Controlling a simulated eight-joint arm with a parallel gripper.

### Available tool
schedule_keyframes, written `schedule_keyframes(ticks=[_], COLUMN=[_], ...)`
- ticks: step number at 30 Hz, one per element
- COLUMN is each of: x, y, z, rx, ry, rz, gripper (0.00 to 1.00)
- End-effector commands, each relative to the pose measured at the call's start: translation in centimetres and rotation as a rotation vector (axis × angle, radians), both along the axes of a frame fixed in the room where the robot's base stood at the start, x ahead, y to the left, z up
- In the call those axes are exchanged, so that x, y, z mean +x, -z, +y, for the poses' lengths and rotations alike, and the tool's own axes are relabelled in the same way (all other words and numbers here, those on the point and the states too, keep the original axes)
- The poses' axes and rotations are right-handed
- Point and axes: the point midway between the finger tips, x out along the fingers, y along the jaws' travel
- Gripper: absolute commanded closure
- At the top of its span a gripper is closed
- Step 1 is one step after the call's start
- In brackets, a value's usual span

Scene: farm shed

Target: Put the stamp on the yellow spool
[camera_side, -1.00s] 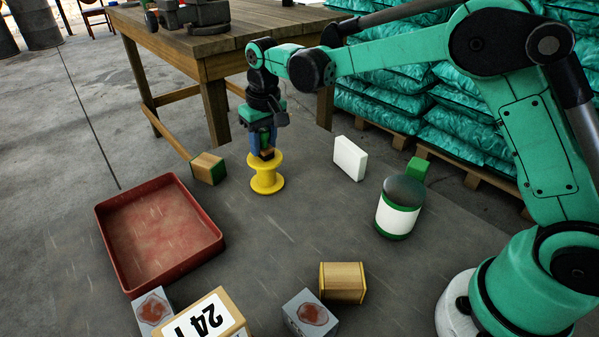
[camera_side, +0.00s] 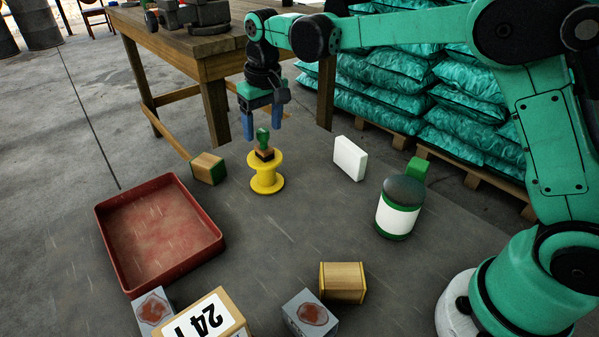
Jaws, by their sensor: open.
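The yellow spool (camera_side: 267,181) stands upright on the grey floor in the middle of the view. The stamp (camera_side: 263,147), with a green handle and a brown base, rests upright on top of the spool. My gripper (camera_side: 263,127) is above the stamp, pointing down, with its two blue fingers apart on either side of the handle's top. It is open and holds nothing.
A red tray (camera_side: 110,240) lies to the left. A wood-and-green block (camera_side: 208,168), a white block (camera_side: 350,158) and a green-and-white jar (camera_side: 397,214) stand around the spool. Several boxes are at the front, including a wooden one (camera_side: 342,282). A wooden table (camera_side: 210,68) stands behind.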

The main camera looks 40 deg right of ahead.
Motion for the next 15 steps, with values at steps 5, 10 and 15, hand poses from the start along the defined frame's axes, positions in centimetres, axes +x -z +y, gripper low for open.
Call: schedule_keyframes(ticks=[5,10,15], x=[-0.5,-0.8,-1.1], y=[-4.1,-6.7,-7.9], z=[0.0,0.0,-0.1], rx=[0.000,0.000,0.000], ry=[0.000,0.000,0.000], rz=[0.000,0.000,-0.005], gripper=[0.36,0.36,0.36])
